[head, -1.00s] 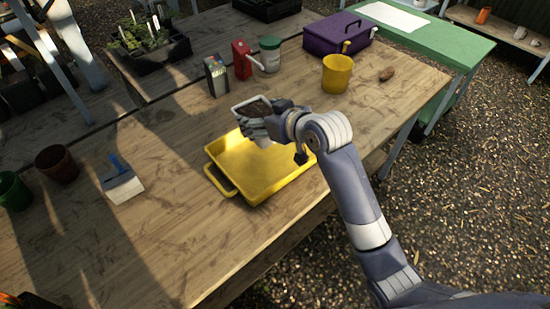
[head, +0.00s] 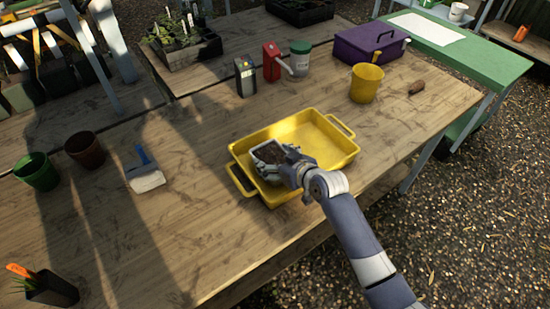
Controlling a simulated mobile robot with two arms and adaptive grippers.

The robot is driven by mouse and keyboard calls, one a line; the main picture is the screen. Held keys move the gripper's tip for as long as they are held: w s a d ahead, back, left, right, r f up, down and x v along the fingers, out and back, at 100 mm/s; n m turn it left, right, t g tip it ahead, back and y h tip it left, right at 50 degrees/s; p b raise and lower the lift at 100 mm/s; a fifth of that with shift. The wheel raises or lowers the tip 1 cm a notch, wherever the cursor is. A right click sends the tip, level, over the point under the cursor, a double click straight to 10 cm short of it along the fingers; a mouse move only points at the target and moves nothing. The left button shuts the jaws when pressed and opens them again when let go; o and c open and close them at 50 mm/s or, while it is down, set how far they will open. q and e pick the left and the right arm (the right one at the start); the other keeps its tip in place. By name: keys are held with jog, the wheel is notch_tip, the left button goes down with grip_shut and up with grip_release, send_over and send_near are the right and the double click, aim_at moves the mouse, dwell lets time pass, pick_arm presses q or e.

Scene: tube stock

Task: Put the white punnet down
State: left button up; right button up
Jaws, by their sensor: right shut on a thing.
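The white punnet (head: 257,158) holds dark soil and is in the left part of the yellow tray (head: 320,134), within its rim. My right gripper (head: 279,163) is shut on the punnet from its right side. The punnet looks upright and low in the tray, but I cannot tell whether its base touches the tray floor. The fingers hide part of its near side. My left gripper is not in view.
The right part of the tray is empty. A yellow bucket (head: 366,83), red can (head: 271,61) and purple box (head: 369,43) are behind. Bare wood surrounds the tray.

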jog(key=shift+f, duration=0.1)
jog(key=o, duration=1.2)
jog(key=shift+r, duration=0.3)
jog(key=shift+s+d, duration=0.2)
jog(key=v, duration=1.1)
jog(key=shift+s+d+r, duration=0.1)
jog(key=shift+s+r, duration=0.05)
